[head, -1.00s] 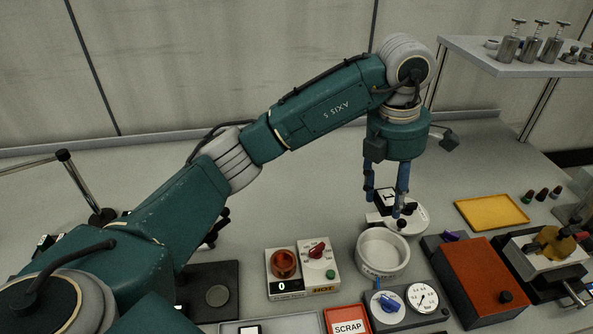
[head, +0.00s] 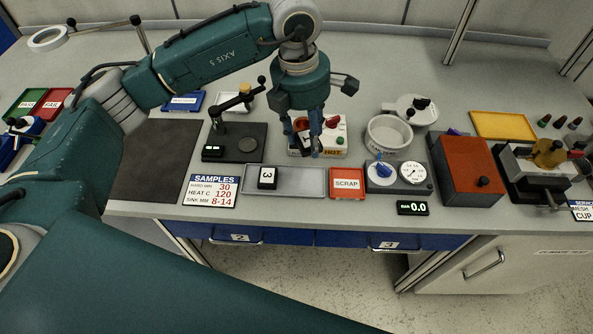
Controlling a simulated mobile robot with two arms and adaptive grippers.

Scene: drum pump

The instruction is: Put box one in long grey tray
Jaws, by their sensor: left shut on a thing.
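My left gripper (head: 304,146) hangs pointing down over the hot-plate unit, just behind the long grey tray. It is shut on box one (head: 303,138), a small black and white block mostly hidden by the fingers; its number cannot be read now. The long grey tray (head: 300,181) lies at the front of the bench. A black box marked 3 (head: 267,178) sits in its left part, and its middle and right are bare. My right gripper is not in view.
The hot-plate unit (head: 335,138) stands under the gripper. A red SCRAP tray (head: 347,183) adjoins the grey tray on the right, with a gauge unit (head: 412,173) beyond. A SAMPLES card (head: 211,191) lies left. A white bowl (head: 389,137) stands right.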

